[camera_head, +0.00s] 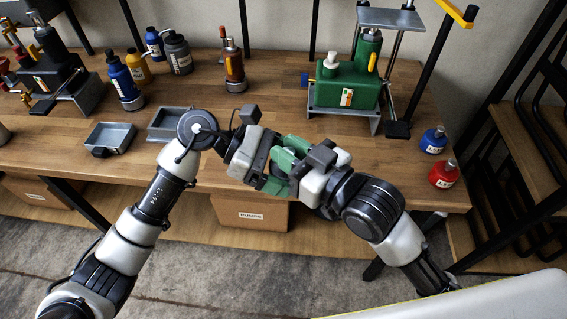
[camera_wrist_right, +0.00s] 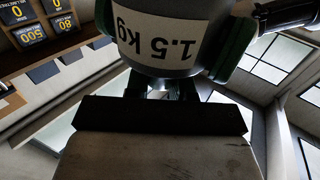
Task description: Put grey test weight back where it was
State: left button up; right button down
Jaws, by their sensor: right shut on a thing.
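The grey test weight (camera_wrist_right: 165,62) shows large in the right wrist view. Its white label reads "1.5 kg" upside down. Green fingers of my right gripper sit on both sides of it. In the head view my right gripper (camera_head: 291,165) is in front of the workbench's front edge, and the weight is mostly hidden among the fingers. My left gripper (camera_head: 270,165) is right beside it, with the two hands facing each other and overlapping. I cannot tell whether the left fingers are apart or touch the weight.
The wooden workbench (camera_head: 265,100) holds two grey trays (camera_head: 110,137) (camera_head: 172,122), several bottles at the back, a green machine (camera_head: 348,82) and two small bottles (camera_head: 434,140) (camera_head: 444,174) at right. A cardboard box (camera_head: 249,211) is below. Bare wood lies between the trays and the machine.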

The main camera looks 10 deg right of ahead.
pick_arm(q)
jog(key=c, duration=1.4)
pick_arm(e)
jog(key=shift+s+r, duration=0.1)
jog(key=shift+r, duration=0.1)
pick_arm(q)
jog(key=shift+w+r, duration=0.1)
jog(key=shift+r, duration=0.15)
grip_shut()
pick_arm(e)
jog(key=c, duration=1.3)
grip_release()
jog(key=o, duration=0.4)
jog(key=shift+f, duration=0.1)
pick_arm(q)
jog(key=shift+d, duration=0.1)
pick_arm(e)
jog(key=shift+o, duration=0.2)
jog(key=shift+a, duration=0.1)
